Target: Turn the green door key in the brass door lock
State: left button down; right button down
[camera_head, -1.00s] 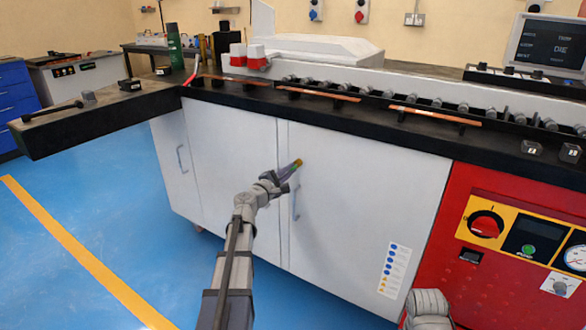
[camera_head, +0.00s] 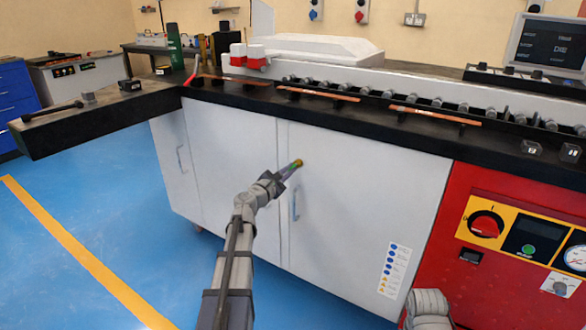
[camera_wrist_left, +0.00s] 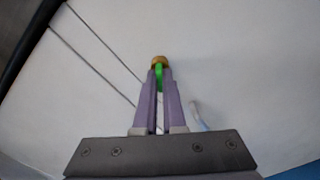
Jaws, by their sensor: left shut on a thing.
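The brass door lock (camera_head: 299,162) is on the white cabinet door (camera_head: 350,205), near its upper left edge. It also shows in the left wrist view (camera_wrist_left: 160,60), straight beyond the fingertips. My left gripper (camera_head: 290,169) is at the lock, its fingers pointing at it. In the left wrist view its purple fingers (camera_wrist_left: 160,85) are shut on the green key (camera_wrist_left: 159,77). The key shows as a green strip between the fingertips and reaches the lock. How deep it sits in the lock is hidden. My right gripper is not in view.
A door handle (camera_head: 294,205) stands out just below the lock. The black bench edge (camera_head: 330,128) runs above the doors. A red control panel (camera_head: 515,250) is at the right. The blue floor at the left is clear.

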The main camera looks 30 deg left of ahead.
pick_arm(q)
jog(key=n, duration=0.5)
jog(key=shift+n, duration=0.4)
jog(key=shift+n, duration=0.6)
jog(key=c, duration=1.4)
grip_release()
jog(key=shift+n, duration=0.3)
jog(key=o, duration=0.5)
jog(key=shift+s, duration=0.1)
jog(key=s, duration=0.7)
jog(key=shift+s+a, duration=0.3)
jog(key=shift+a, duration=0.05)
